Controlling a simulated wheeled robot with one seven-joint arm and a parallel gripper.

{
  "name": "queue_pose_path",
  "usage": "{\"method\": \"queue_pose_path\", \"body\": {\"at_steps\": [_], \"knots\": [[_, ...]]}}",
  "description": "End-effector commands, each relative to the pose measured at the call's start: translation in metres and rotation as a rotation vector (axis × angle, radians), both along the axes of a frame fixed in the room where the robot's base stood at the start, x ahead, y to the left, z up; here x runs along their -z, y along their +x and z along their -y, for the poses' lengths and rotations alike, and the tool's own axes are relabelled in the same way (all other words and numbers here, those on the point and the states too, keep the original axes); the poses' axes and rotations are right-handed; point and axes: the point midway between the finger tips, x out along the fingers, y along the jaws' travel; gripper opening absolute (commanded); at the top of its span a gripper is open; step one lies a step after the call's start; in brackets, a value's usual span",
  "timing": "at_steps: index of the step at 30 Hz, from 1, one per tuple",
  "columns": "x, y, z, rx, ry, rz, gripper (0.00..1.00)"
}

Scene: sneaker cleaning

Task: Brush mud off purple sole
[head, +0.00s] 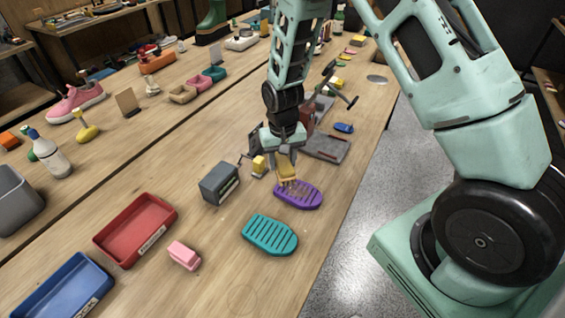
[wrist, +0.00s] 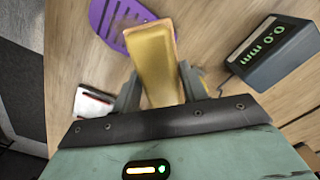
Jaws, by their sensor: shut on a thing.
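The purple sole (head: 299,195) lies flat on the wooden table near its right edge, with dark grooves across it. My gripper (head: 285,157) is above the sole's far end, shut on a yellow brush (head: 287,171). In the head view the bristle end points down at the sole; whether it touches cannot be told. In the wrist view the brush (wrist: 154,60) sits between the two fingers and covers part of the purple sole (wrist: 116,20). Small brownish specks show around the bristles, but mud on the sole is hard to make out.
A teal sole (head: 270,235) lies in front of the purple one. A grey box with a display (head: 220,183) stands to the left; its readout (wrist: 268,50) shows in the wrist view. A red tray (head: 135,230), blue tray (head: 66,289) and pink block (head: 184,255) lie nearer. Bare table lies between them.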

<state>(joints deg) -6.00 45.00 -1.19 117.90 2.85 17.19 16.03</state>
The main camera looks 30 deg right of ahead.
Motion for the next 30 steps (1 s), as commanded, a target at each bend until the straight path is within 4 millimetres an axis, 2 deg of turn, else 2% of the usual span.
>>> {"method": "queue_pose_path", "body": {"at_steps": [1,8,26,30], "knots": [[-0.009,0.001,0.001,0.001,0.000,0.002,0.14],[-0.025,0.004,0.003,0.000,0.000,0.002,0.14],[-0.025,0.005,0.003,0.001,0.000,0.001,0.14],[-0.025,0.006,0.013,0.021,0.000,0.001,0.14]]}}
